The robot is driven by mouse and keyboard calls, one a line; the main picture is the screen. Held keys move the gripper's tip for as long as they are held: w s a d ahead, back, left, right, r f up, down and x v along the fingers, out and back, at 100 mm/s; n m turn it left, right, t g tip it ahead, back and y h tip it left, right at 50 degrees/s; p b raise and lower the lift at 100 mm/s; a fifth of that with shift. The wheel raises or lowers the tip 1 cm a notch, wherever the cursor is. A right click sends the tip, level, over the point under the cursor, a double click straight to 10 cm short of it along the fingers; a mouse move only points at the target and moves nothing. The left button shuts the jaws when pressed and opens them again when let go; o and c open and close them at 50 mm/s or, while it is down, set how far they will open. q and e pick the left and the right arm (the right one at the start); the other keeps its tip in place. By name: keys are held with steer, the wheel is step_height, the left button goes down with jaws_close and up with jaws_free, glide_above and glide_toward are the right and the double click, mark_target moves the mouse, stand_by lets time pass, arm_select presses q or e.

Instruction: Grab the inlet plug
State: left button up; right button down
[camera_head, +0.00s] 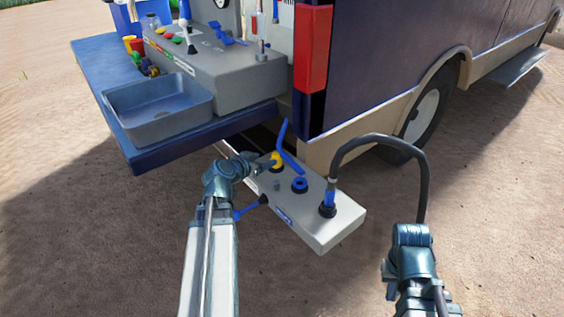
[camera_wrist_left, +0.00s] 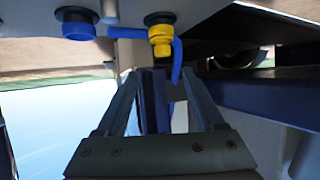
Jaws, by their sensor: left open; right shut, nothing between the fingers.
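A yellow plug (camera_head: 277,160) sits on the grey step panel below the vehicle's rear, and I take it as the inlet plug. It also shows in the left wrist view (camera_wrist_left: 161,40), ahead of the fingers and roughly between their lines. My left gripper (camera_head: 262,164) is just left of it in the head view. In the left wrist view the left gripper (camera_wrist_left: 162,88) is open and empty, with its tips short of the plug. My right gripper (camera_head: 412,236) is shut at the lower right, away from the panel; its fingertips are hard to make out.
The panel (camera_head: 335,233) also carries a blue ring fitting (camera_head: 299,185) and a black hose (camera_head: 375,140) on a connector. A bent blue handle (camera_head: 289,150) rises beside the yellow plug. A blue shelf with a grey basin (camera_head: 160,108) overhangs to the left. Open sandy ground lies around.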

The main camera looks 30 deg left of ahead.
mark_target(275, 156)
arm_select(q)
steer(key=b+x, duration=0.3)
steer(key=x, duration=0.5)
steer(key=shift+w+f+b, duration=0.15)
steer(key=shift+f+b, duration=0.05)
steer(key=shift+b, duration=0.2)
steer(key=shift+w, duration=0.1)
steer(key=x, duration=0.1)
steer(key=b+x, duration=0.1)
steer(key=x, duration=0.1)
steer(key=b+x, duration=0.1)
steer(key=shift+w+a+f, duration=0.1)
steer(key=shift+a+f, duration=0.25)
steer(key=shift+w+f+b, duration=0.1)
steer(key=shift+w+b, duration=0.2)
steer(key=shift+w, duration=0.05)
steer(key=shift+d, duration=0.1)
steer(key=shift+c, duration=0.5)
jaws_close()
